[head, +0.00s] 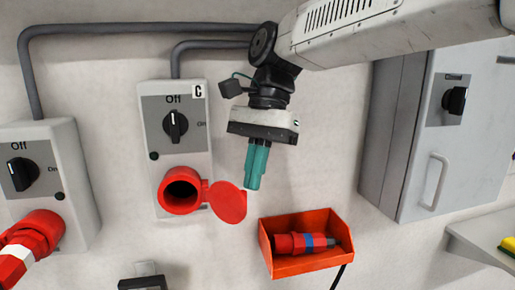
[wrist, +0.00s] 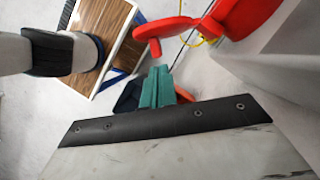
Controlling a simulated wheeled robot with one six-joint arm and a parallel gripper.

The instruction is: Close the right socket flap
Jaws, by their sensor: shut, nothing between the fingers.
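The right socket (head: 180,190) is a round red socket on the lower part of a grey switch box marked C. Its red round flap (head: 228,202) stands open to the right of the socket mouth, and the dark opening is uncovered. My gripper (head: 255,183) has teal fingers that are shut and empty. In the head view they point down, just above and right of the flap; I cannot tell whether they touch it. In the wrist view the fingers (wrist: 157,75) show below the flap (wrist: 165,27), with a gap between them, and the red socket (wrist: 248,14) is at the upper right.
An orange bin (head: 313,266) holding a red and blue plug (head: 305,243) is below right of the flap. A left switch box (head: 72,160) has a red plug (head: 35,235) in its socket. A grey cabinet (head: 430,140) stands at right. Bare wall lies between cabinet and flap.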

